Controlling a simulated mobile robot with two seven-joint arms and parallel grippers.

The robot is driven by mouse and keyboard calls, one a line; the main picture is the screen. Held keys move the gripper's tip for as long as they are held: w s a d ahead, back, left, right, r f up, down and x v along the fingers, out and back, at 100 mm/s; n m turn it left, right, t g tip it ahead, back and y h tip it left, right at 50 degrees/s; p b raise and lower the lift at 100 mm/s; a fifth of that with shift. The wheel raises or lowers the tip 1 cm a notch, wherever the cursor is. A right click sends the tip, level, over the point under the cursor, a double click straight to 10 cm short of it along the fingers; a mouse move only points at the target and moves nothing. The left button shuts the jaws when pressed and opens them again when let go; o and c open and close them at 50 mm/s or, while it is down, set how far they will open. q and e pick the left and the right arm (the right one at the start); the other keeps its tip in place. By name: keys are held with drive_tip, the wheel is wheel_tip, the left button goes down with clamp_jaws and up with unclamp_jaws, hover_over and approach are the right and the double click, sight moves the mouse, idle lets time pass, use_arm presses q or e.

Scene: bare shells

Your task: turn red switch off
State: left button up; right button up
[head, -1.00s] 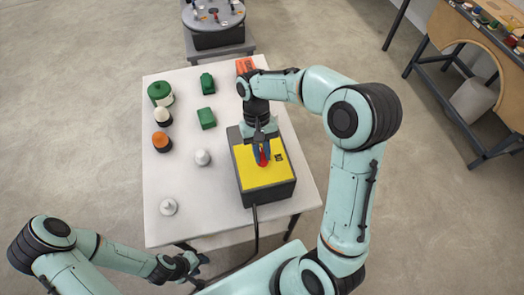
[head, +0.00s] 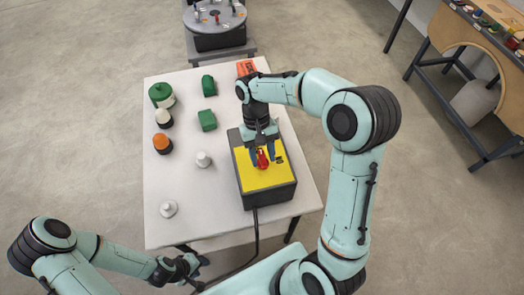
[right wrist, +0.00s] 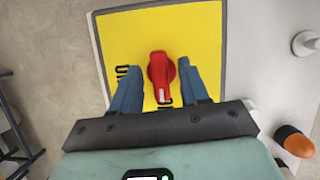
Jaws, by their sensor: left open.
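The red switch (head: 262,159) is a rotary handle on the yellow face (head: 262,178) of a dark grey box (head: 268,198) on the white table. In the right wrist view the red switch (right wrist: 161,75) lies lengthwise up the picture. Small black marks sit left of it and at its lower end. My right gripper (head: 263,157) is over the box, fingers pointing down. In the right wrist view its blue fingers (right wrist: 160,88) stand open on either side of the switch, with yellow showing between. My left gripper (head: 198,270) is open and empty near the table's front edge.
Green blocks (head: 207,120), a green-lidded jar (head: 161,94), orange-topped pieces (head: 162,142) and white pieces (head: 203,159) stand left of the box. An orange block (head: 246,67) is behind my right arm. A black cable (head: 256,230) runs from the box's front.

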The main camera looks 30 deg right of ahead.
drive_tip(key=a+v, duration=0.1)
drive_tip(key=v, duration=1.2)
drive_tip(key=shift+d+r, duration=0.2)
drive_tip(key=shift+d, duration=0.25)
